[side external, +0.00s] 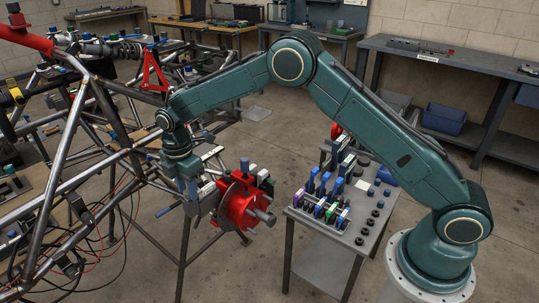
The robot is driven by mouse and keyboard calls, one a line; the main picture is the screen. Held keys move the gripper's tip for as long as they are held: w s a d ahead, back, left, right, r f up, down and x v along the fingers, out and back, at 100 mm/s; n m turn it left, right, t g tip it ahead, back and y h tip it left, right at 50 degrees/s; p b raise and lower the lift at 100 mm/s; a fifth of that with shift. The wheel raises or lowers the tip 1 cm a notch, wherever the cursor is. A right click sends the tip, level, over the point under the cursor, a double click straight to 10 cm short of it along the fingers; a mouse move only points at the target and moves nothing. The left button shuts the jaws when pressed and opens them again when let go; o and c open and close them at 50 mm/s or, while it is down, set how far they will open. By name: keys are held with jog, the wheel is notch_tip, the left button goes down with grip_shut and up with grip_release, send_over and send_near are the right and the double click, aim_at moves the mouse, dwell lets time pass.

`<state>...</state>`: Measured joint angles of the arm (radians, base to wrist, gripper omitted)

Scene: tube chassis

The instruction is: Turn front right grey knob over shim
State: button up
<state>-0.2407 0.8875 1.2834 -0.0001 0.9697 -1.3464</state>
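My gripper (193,188) hangs at the end of my teal arm, pointing down beside the front corner of the tube chassis (75,130). It is close to the left of a red hub-like part (240,205). Pale and dark pieces crowd around the gripper, and its fingertips are too small and overlapped to tell whether they are open, shut or touching anything. A grey cylindrical end (264,216) sticks out to the right of the red part. I cannot tell whether this is the grey knob. The shim cannot be made out.
A small grey table (318,262) to the right holds blue, green and purple-handled tools (325,195) and several black round pieces. Cables (100,235) hang under the chassis at left. A workbench (455,62) with a blue bin (444,118) stands behind. The floor between them is clear.

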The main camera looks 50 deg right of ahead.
jog(key=shift+o, duration=0.6)
notch_tip(320, 180, up, 14)
dwell(0.5)
